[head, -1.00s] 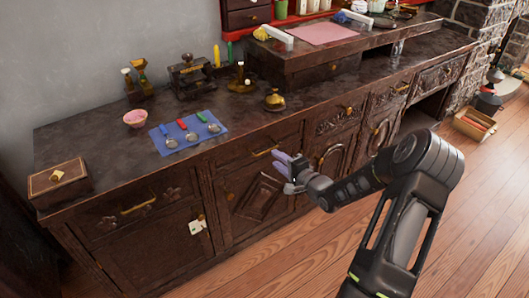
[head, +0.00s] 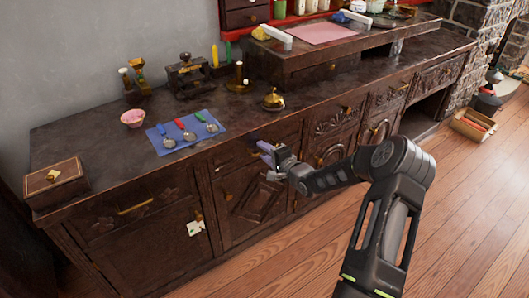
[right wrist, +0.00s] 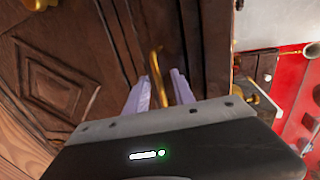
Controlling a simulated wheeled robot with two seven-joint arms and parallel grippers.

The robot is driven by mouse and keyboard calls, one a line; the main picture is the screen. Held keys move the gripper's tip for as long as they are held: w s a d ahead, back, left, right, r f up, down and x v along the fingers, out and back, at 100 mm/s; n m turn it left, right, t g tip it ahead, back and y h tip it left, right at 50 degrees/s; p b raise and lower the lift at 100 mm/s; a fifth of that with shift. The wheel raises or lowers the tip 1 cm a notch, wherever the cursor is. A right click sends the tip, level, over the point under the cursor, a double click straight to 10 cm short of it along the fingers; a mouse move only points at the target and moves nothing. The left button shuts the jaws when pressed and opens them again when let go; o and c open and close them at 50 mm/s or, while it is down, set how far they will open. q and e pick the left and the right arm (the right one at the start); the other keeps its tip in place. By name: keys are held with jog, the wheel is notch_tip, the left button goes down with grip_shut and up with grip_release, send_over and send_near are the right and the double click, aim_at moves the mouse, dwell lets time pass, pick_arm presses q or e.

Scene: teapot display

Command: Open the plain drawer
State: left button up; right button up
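The plain drawer (head: 231,158) is an uncarved dark wood front in the cabinet's top row. It looks closed. My right gripper (head: 268,154) is in front of it and hides most of its handle in the head view. In the right wrist view, the brass handle (right wrist: 155,66) runs down between the two pale lilac fingers of my right gripper (right wrist: 160,92). The fingers stand apart, one on each side of the handle, with no clear sign of a grip. My left gripper is not in view.
Carved drawers with brass handles (head: 135,207) lie on both sides. The countertop holds a blue mat (head: 205,141) with several spoon-like tools, a pink bowl (head: 133,118), a brass bell (head: 273,99) and a wooden box (head: 55,184). The wooden floor (head: 465,215) in front is clear.

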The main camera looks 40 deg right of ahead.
grip_shut()
dwell(1.4)
